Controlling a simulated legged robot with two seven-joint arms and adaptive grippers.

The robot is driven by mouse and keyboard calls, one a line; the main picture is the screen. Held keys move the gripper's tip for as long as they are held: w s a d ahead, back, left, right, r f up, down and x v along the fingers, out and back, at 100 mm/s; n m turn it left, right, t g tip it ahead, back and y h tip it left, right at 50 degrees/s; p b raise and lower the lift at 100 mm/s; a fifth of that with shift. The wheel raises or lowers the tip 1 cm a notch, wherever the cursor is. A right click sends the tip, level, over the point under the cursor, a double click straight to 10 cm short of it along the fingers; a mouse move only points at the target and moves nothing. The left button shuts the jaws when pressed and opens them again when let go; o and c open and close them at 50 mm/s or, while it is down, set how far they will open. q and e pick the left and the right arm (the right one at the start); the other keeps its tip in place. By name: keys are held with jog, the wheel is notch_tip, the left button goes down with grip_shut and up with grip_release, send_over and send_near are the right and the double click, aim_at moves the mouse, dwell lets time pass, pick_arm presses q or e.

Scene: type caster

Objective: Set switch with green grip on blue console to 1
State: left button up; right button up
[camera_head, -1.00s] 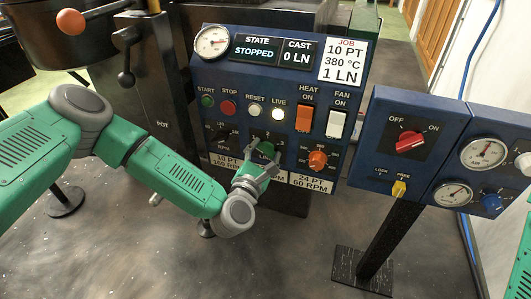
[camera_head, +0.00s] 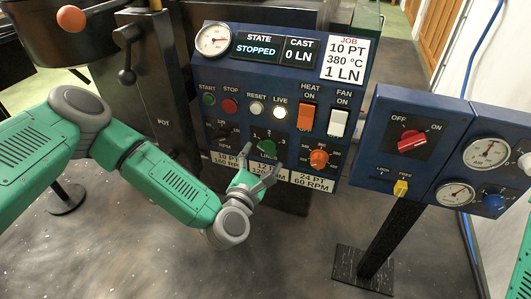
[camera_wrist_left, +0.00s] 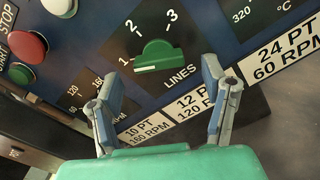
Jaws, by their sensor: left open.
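The switch with the green grip (camera_head: 264,147) is on the lower middle of the blue console (camera_head: 240,80), above the LINES label. In the left wrist view the green grip (camera_wrist_left: 156,54) lies nearly flat between the scale's left and right sides, and its left end with the pale line points toward the 1. My left gripper (camera_head: 262,174) is open and empty, just below and in front of the switch, apart from it. Its two fingers also show in the left wrist view (camera_wrist_left: 162,88), spread below the grip. My right gripper is out of view.
An orange knob (camera_head: 319,159) sits right of the switch, with label plates below. START, STOP, RESET and LIVE buttons and two rocker switches (camera_head: 305,117) are above. A second blue console (camera_head: 408,140) with a red switch stands to the right.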

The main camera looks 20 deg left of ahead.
pick_arm(q)
jog(key=s, duration=0.9)
jog(key=shift+a+f, duration=0.15)
jog(key=shift+a, duration=0.05)
jog(key=s+d+f+m+g+h, duration=0.3)
jog(key=s+f+m+g, duration=0.3)
jog(key=m, duration=0.3)
jog(key=s+d+f+m+g+h, duration=0.2)
jog(key=s+d+f+m+g, duration=0.15)
jog(key=s+f+m, duration=0.55)
jog(key=s+a+f+m+g+y, duration=0.1)
jog(key=s+a+m+g+y, duration=0.1)
jog(key=s+a+m+g, duration=0.4)
jog(key=s+a+m+g+y, duration=0.1)
jog(key=s+a+m+y, duration=0.15)
jog(key=a, duration=0.35)
jog(key=s+a+m+g+y, duration=0.1)
jog(key=a+m, duration=0.3)
jog(key=a, duration=0.2)
notch_tip(320, 180, up, 18)
jog(key=p, duration=1.8)
jog(key=shift+s+d+r, duration=0.15)
jog(key=shift+d, duration=0.15)
